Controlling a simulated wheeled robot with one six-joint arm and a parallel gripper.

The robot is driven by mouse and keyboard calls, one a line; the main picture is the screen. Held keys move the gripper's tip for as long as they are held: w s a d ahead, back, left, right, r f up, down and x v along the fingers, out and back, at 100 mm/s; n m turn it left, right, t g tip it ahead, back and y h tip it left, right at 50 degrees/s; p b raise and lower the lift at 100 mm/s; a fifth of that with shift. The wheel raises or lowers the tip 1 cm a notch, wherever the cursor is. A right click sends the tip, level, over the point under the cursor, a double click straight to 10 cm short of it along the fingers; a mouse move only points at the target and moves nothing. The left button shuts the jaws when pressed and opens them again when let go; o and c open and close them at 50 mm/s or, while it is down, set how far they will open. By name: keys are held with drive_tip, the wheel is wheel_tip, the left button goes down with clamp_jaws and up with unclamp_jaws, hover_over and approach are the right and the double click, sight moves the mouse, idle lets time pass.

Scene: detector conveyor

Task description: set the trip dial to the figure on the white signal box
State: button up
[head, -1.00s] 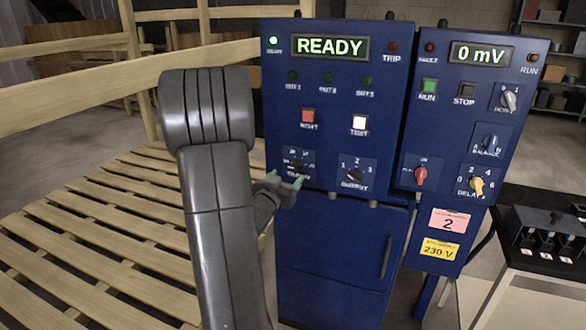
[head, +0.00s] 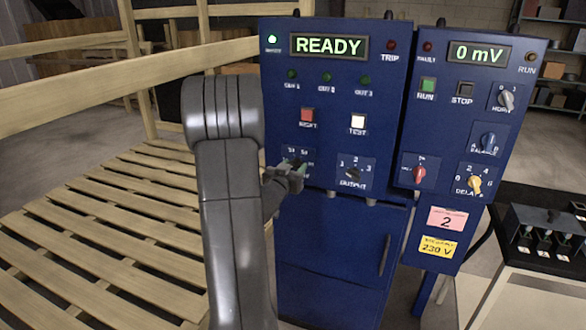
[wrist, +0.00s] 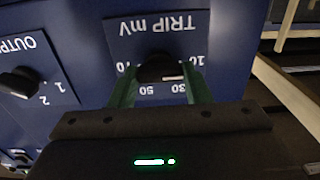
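The trip dial (wrist: 158,68) is a dark round knob on a blue panel, seen upside down in the wrist view under the words TRIP mV. Figures such as 50 and 30 ring it, with a 10 at the right. A pale mark shows on its lower right, toward the 30 and 10 side; its exact setting is unclear. My gripper (wrist: 161,80) has its green fingers on either side of the knob, apart, with small gaps seeming to show. In the head view my gripper (head: 295,170) is at the dial and hides most of it. I see no white signal box.
The output dial (head: 352,173) is close to the right of the trip dial. A second blue control box (head: 461,120) with several knobs stands further right. A wooden rail (head: 100,88) and slatted pallet (head: 110,235) are on the left.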

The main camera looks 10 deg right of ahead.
drive_tip(key=shift+f+m+b, duration=0.1)
drive_tip(key=shift+m+b, duration=0.2)
drive_tip(key=shift+b, duration=0.15)
drive_tip(key=m+b, duration=1.8)
drive_tip(key=m, duration=0.5)
drive_tip(key=shift+f+b, duration=0.1)
drive_tip(key=shift+b, duration=0.3)
drive_tip(key=o, duration=1)
